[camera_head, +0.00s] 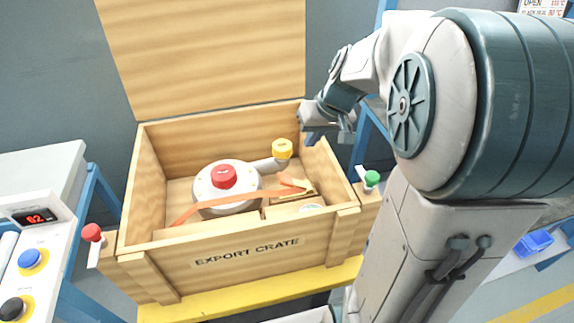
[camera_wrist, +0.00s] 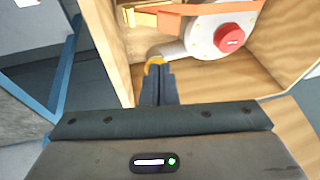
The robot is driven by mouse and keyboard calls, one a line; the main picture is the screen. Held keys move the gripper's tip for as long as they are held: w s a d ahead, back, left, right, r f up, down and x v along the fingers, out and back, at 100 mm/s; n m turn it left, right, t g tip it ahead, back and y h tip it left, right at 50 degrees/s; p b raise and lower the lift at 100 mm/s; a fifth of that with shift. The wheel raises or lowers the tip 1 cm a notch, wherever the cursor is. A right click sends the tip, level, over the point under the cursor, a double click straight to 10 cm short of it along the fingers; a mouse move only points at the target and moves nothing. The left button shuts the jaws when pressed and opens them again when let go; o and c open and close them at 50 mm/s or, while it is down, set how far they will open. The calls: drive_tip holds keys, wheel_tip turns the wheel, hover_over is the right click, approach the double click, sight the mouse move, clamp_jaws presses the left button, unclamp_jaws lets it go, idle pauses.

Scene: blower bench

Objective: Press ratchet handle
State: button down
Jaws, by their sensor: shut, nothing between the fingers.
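An orange strap (camera_head: 240,194) runs over a white blower with a red cap (camera_head: 223,177) inside the open wooden crate (camera_head: 250,246). At the strap's right end sits a small yellowish buckle-like piece (camera_head: 300,188), likely the ratchet; its handle is hard to make out. In the wrist view the yellowish piece (camera_wrist: 146,17) is at the top, by the orange strap (camera_wrist: 200,8). My gripper (camera_head: 318,140) is over the crate's right back corner. In the wrist view its fingers (camera_wrist: 157,70) are together and empty, in front of the yellow pipe cap (camera_wrist: 153,62), partly hiding it.
The crate lid (camera_head: 205,55) stands open at the back. The yellow cap (camera_head: 282,148) tops the blower's pipe. A green-knobbed lever (camera_head: 371,178) and a red-knobbed lever (camera_head: 92,233) flank the crate. A console with buttons (camera_head: 30,258) is at left.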

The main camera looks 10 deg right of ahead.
drive_tip(key=b, duration=0.1)
approach(286, 176)
drive_tip(key=x, duration=0.4)
drive_tip(key=shift+w+d+f, duration=0.1)
drive_tip(key=shift+f, duration=0.3)
drive_tip(key=shift+a+f, duration=0.35)
drive_tip(key=shift+f, duration=0.15)
drive_tip(key=shift+w+p, duration=0.15)
drive_tip(key=shift+p, duration=0.15)
